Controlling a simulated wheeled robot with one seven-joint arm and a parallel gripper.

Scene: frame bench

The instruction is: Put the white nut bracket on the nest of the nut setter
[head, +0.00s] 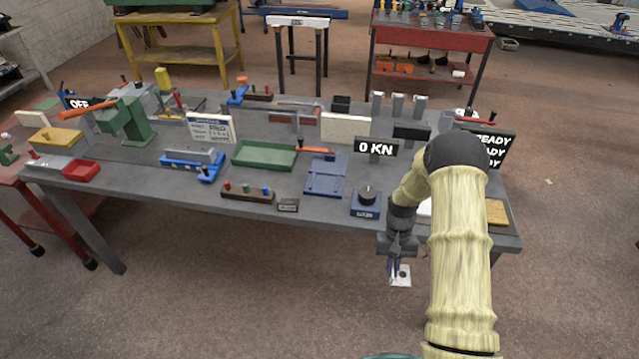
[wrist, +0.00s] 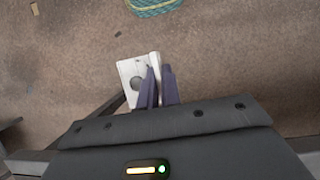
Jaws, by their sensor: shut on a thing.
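My gripper (head: 393,266) is shut on the white nut bracket (head: 402,277) and holds it in the air in front of the bench's front edge. In the wrist view the bracket (wrist: 130,70) is a white plate with a dark round hole and a raised flange. The purple-grey fingers (wrist: 160,85) pinch that flange. I cannot tell for sure which station is the nut setter. A blue unit with a black round top (head: 366,203) stands at the bench's front edge, left of my gripper, and its label is unreadable. A green lever press (head: 128,122) stands at the left.
The grey bench (head: 330,215) carries a green tray (head: 264,155), a blue fixture plate (head: 326,175), a peg rack (head: 248,193) and a "0 KN" display (head: 376,147). A tan block (head: 496,212) lies at the right end. The floor before the bench is clear.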

